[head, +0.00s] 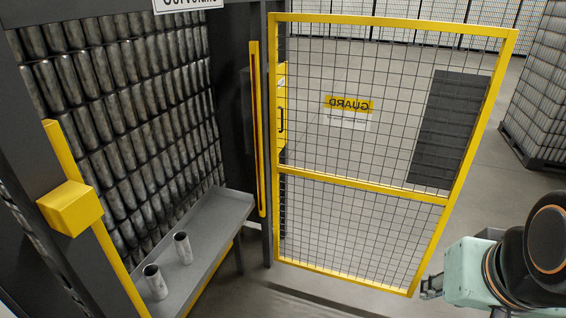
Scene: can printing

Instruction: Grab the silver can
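Two silver cans stand upright on a grey shelf (215,222) at the lower left. The nearer can (156,283) is close to the bottom of the picture. The other can (183,249) stands a little behind it and to its right, apart from it. My gripper (430,287) is at the lower right, well apart from both cans, with the lower part of the yellow-framed mesh door between them in the picture. Its fingers are small and dark here, and I cannot tell whether they are open. No can shows at it.
The yellow-framed mesh door (362,181) with a GUARD sign (348,104) stands in the middle. Many silver cans (110,120) are stacked in rows behind the shelf. A yellow box on a post (70,208) stands at the left. A wrapped pallet stack (545,90) is at the right.

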